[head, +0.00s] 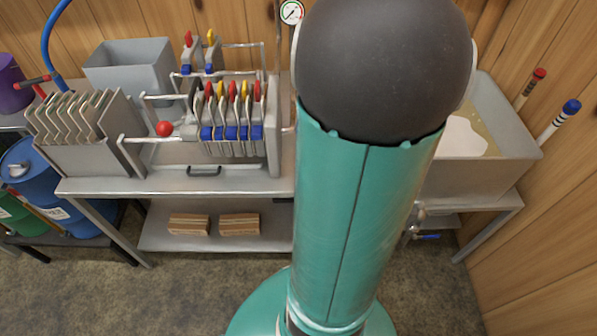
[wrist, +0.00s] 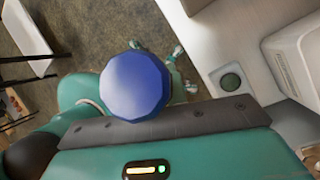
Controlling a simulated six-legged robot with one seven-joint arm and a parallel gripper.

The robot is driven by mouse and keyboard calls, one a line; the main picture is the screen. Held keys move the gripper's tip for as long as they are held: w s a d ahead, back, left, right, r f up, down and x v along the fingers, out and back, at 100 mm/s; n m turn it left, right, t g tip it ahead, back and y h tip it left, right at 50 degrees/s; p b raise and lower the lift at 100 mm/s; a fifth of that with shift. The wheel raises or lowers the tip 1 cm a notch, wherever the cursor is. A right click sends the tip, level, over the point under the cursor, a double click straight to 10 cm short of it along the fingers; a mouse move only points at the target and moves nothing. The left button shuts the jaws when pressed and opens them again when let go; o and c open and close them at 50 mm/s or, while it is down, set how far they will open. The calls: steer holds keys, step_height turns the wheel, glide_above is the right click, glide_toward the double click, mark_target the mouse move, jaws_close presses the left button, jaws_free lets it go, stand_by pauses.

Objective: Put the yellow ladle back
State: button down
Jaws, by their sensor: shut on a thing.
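My gripper (wrist: 150,115) shows in the wrist view as a dark bar along a teal body, and its fingertips are mostly hidden. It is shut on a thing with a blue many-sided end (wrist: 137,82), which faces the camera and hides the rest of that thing. I cannot tell whether this is the yellow ladle. No yellow ladle can be made out in the head view, where my teal arm covers the middle right. Two banded handles, one red-ended (head: 531,86) and one blue-ended (head: 560,119), stand by the right wall.
In the head view, a steel bench (head: 110,186) carries a plate press (head: 235,125), a plate rack (head: 75,125) and a grey bin (head: 130,65). A steel basin (head: 475,180) stands at right. A blue drum (head: 40,185) is at far left. The front floor is clear.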

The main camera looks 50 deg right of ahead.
steer(key=shift+s+r+m, duration=0.1)
steer(key=shift+s+m, duration=0.3)
steer(key=shift+m, duration=0.1)
steer(key=shift+d+h, duration=0.1)
steer(key=shift+h, duration=0.2)
steer(key=w+d+f, duration=0.7)
steer(key=w+f, duration=0.4)
steer(key=f, duration=0.2)
steer(key=shift+w+d, duration=0.2)
steer(key=shift+d, duration=0.05)
steer(key=shift+f, duration=0.2)
